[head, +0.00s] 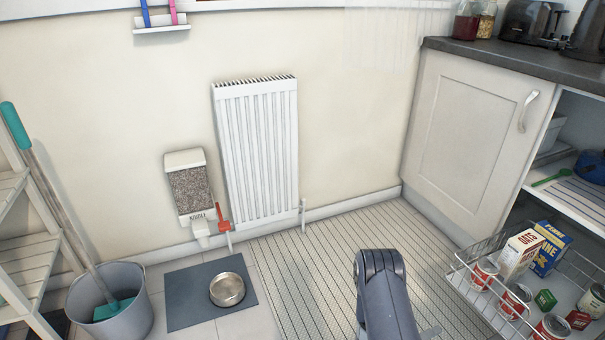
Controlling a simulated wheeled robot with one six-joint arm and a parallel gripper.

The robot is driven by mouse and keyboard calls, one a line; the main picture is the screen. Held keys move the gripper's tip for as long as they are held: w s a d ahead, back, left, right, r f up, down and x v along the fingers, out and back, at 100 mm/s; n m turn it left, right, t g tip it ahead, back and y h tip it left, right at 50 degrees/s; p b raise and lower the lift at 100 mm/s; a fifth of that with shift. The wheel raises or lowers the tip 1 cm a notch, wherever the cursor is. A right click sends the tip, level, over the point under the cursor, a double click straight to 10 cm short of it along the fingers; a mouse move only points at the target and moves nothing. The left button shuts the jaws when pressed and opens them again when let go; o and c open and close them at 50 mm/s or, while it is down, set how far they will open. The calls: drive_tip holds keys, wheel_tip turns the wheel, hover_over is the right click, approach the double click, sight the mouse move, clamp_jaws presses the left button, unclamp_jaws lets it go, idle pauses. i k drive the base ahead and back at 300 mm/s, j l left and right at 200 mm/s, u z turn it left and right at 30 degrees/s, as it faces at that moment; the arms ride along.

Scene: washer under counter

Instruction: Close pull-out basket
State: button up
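The pull-out basket (459,265) is a wire basket at the lower right, extended out of the open cabinet at floor level. My gripper is not in view.
A closed white cabinet door (472,130) with a handle stands beside the open cabinet under the dark counter (510,60). A ribbed mat (340,245) covers the floor. A pet bowl (227,290), bucket (110,310) and shelf (25,260) stand left; a radiator (258,150) hangs behind.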

sight(567, 294)
drive_tip(key=i+j, duration=0.35)
drive_tip(key=i, duration=0.2)
drive_tip(key=i+j+z, duration=0.2)
drive_tip(key=z, duration=1.95)
drive_tip(key=i+j, duration=0.05)
